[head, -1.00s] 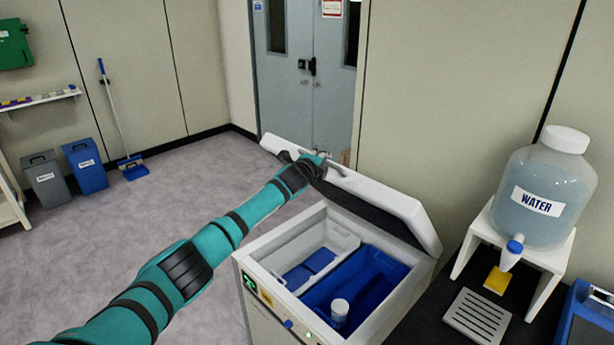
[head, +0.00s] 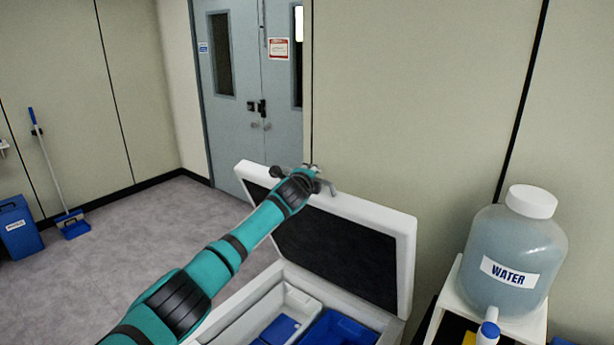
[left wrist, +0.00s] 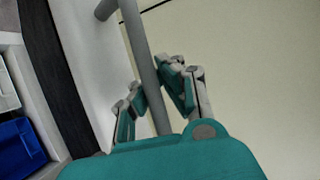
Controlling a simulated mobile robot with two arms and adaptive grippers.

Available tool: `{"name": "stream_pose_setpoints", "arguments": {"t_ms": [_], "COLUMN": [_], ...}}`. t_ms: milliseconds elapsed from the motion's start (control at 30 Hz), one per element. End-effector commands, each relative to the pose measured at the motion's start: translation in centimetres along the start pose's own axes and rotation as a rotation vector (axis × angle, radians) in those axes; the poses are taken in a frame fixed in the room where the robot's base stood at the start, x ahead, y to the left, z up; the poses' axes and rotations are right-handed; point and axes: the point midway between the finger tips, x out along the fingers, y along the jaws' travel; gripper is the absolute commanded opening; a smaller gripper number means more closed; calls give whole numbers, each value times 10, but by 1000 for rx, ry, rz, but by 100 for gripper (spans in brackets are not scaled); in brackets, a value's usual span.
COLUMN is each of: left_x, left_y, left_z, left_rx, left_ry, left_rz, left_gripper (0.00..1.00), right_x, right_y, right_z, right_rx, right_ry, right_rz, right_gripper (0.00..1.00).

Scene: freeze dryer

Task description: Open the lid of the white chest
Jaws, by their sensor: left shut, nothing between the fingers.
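The white chest (head: 245,300) stands low in the middle of the head view. Its lid (head: 404,262) is raised and tilted steeply back, with its dark underside showing. The lid's grey handle (head: 327,187) is near the top edge. My left gripper (head: 312,168) is at that handle; its fingers are small and partly hidden by my wrist. My right gripper is not in view.
Blue and white bins (head: 335,332) show inside the chest. A water jug (head: 513,255) on a white stand (head: 452,300) is at the right. The wall is close behind the lid. The floor (head: 120,245) at the left is open.

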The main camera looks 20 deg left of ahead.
Motion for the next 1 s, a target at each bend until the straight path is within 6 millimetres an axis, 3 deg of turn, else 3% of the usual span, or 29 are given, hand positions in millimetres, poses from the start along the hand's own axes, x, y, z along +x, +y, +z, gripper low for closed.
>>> {"name": "stream_pose_setpoints", "arguments": {"t_ms": [267, 567, 1000], "left_x": [-1, -1, -9], "left_y": [-5, -4, -2], "left_z": [-2, -2, 0], "left_rx": [0, 0, 0], "left_ry": [5, 4, 3], "left_rz": [-9, -7, -5], "left_gripper": [0, 36, 36], "right_x": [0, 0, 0], "right_y": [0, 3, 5], "right_z": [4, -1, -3], "right_rx": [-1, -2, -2], "right_ry": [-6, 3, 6], "right_rz": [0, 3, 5], "right_gripper": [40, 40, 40]}}
